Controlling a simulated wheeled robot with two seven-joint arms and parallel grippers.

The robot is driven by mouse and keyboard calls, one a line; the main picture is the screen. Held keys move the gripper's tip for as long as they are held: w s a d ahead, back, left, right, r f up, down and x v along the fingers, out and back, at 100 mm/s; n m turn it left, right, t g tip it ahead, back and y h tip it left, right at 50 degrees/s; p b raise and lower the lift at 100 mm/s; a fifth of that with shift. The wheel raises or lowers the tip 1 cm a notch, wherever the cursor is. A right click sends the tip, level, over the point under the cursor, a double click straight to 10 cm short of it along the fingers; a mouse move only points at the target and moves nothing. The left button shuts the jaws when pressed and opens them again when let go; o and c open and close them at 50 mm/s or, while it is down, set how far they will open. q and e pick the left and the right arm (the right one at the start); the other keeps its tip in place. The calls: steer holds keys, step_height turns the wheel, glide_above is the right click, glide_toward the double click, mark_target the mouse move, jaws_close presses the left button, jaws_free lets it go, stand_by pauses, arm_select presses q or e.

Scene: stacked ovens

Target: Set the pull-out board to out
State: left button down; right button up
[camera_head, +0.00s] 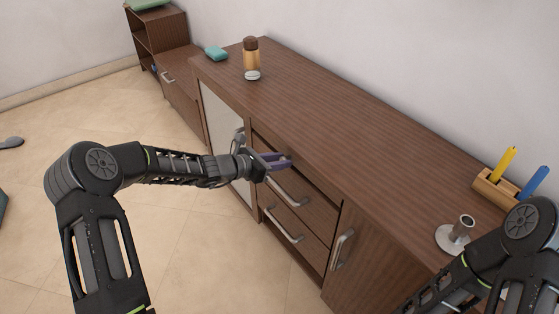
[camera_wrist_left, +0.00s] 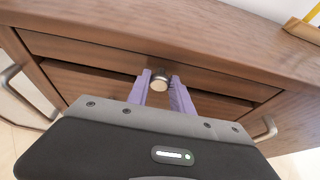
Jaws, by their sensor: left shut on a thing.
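The pull-out board is a thin brown wooden strip under the cabinet top, with a round metal knob (camera_wrist_left: 158,82) at its middle. Its front (camera_wrist_left: 85,52) spans the left wrist view and looks about level with the cabinet's front; any small gap is hard to tell. My left gripper (camera_head: 279,160) reaches the cabinet front from the left. In the left wrist view its purple fingers (camera_wrist_left: 160,82) are shut on the knob, one on each side. In the head view the gripper hides the knob. My right arm shows at the lower right, its gripper out of frame.
Drawers with bar handles (camera_head: 287,189) lie below the board. A door handle (camera_head: 341,250) sticks out to the right.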

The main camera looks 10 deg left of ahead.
stand_by(0.4)
arm_select(q)
steer(key=s+a+p, duration=0.2)
steer(key=s+a, duration=1.4)
steer(key=s, duration=0.4)
steer(key=shift+a, duration=0.35)
steer(key=c, duration=1.1)
jaws_free()
steer(key=shift+c, duration=0.2)
steer(key=v, duration=0.8)
steer(key=shift+f, duration=0.15)
